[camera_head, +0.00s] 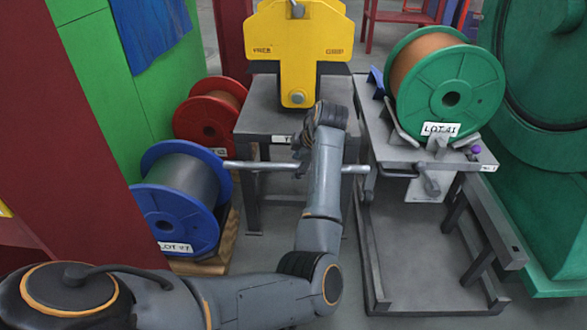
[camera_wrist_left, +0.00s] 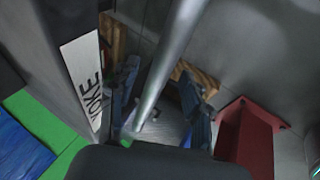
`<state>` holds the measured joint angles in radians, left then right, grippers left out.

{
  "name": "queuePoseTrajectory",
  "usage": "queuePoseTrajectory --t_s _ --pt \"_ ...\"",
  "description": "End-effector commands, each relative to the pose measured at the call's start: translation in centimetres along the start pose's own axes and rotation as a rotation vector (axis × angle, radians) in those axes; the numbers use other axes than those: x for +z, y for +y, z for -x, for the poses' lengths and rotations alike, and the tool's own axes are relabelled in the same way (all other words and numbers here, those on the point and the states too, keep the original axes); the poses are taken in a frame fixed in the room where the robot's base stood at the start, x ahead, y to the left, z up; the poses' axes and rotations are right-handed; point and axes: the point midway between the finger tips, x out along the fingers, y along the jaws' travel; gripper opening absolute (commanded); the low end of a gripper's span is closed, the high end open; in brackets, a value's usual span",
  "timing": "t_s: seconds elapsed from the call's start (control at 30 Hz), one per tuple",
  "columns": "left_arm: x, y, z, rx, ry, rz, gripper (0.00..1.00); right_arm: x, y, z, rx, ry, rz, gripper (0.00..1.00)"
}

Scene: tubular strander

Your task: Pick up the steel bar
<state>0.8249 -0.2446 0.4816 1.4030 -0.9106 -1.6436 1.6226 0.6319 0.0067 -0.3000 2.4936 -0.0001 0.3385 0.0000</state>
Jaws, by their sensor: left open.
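The steel bar (camera_head: 258,165) is a slim grey rod lying nearly level in the head view, in front of the grey stand. Its left end is beside the blue reel, and its right end shows past my forearm. My left gripper (camera_head: 299,157) is at the middle of the bar, partly hidden by my own wrist. In the left wrist view the bar (camera_wrist_left: 172,60) runs between the two open fingers of the gripper (camera_wrist_left: 160,72), with a gap on either side. Whether a finger touches it I cannot tell. My right gripper is out of view.
A yellow yoke block (camera_head: 297,45) sits on the grey stand (camera_head: 262,112). A blue reel (camera_head: 158,217) and a red reel (camera_head: 203,122) stand at left. A green reel (camera_head: 474,85) rests on a grey cart (camera_head: 402,152) at right. Floor shows between stand and cart.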

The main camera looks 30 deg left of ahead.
Motion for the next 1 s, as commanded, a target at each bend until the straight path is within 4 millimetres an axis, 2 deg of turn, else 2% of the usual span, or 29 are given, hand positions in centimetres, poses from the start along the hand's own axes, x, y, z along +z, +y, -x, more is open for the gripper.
queuePoseTrajectory --t_s 0.07,0.3,0.9,1.0 --pt "0.00 0.01 0.03 0.000 0.000 0.000 0.48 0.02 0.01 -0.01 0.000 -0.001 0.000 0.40" --pt "-0.01 0.00 0.00 -0.001 0.000 0.000 0.00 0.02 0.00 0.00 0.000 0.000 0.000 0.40" --pt "-0.40 0.37 0.32 0.002 0.000 0.001 0.00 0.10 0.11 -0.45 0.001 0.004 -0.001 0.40" --pt "-0.84 0.70 0.57 0.002 0.000 0.000 0.00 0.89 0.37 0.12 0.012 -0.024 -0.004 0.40"
